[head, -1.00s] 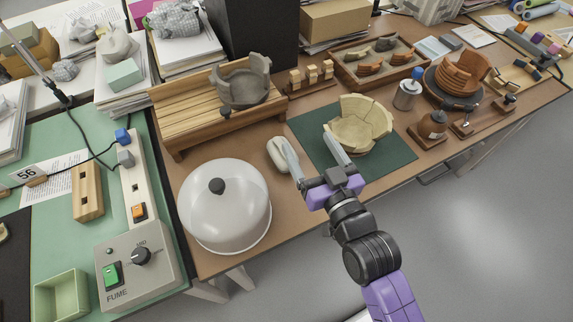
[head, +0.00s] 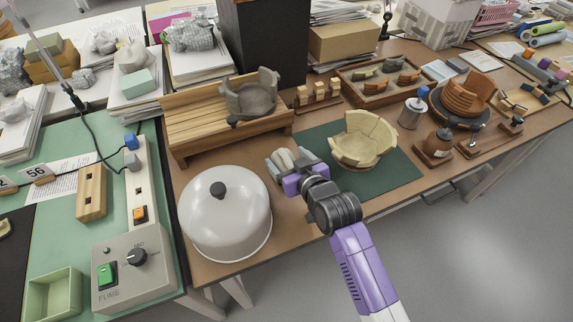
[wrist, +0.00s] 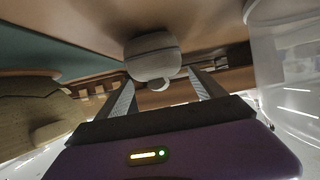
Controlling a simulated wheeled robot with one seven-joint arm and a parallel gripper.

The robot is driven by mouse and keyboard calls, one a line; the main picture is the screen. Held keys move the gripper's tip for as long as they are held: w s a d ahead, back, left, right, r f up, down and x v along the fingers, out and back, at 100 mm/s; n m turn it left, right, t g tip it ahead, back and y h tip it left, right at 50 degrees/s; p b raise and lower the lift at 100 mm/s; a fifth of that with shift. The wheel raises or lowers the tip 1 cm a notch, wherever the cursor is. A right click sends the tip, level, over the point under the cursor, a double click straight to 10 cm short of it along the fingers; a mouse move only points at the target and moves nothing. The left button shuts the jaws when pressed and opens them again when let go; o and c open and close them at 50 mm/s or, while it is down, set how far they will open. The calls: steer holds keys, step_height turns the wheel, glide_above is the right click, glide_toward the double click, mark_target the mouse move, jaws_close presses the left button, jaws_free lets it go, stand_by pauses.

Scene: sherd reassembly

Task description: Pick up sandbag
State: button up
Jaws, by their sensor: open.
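The sandbag is a small off-white pouch (head: 286,156) on the brown table, between the white dome and the green mat. In the wrist view the sandbag (wrist: 152,58) shows as a rounded grey-white lump with a seam and a small tab, just beyond the fingertips. My gripper (head: 293,163) is low at the sandbag with its fingers spread on either side of it in the head view. In the wrist view the open fingers (wrist: 162,80) have a gap between them, in line with the sandbag. Contact cannot be told.
A white dome with a black knob (head: 226,215) stands close on the left. A cream sherd bowl (head: 364,140) sits on the green mat (head: 390,178) to the right. A wooden slatted stand (head: 190,125) with a grey pot (head: 250,95) is behind.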

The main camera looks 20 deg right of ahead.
mark_target(282, 154)
steer(key=shift+x, duration=1.8)
steer(key=shift+f, duration=0.1)
jaws_close()
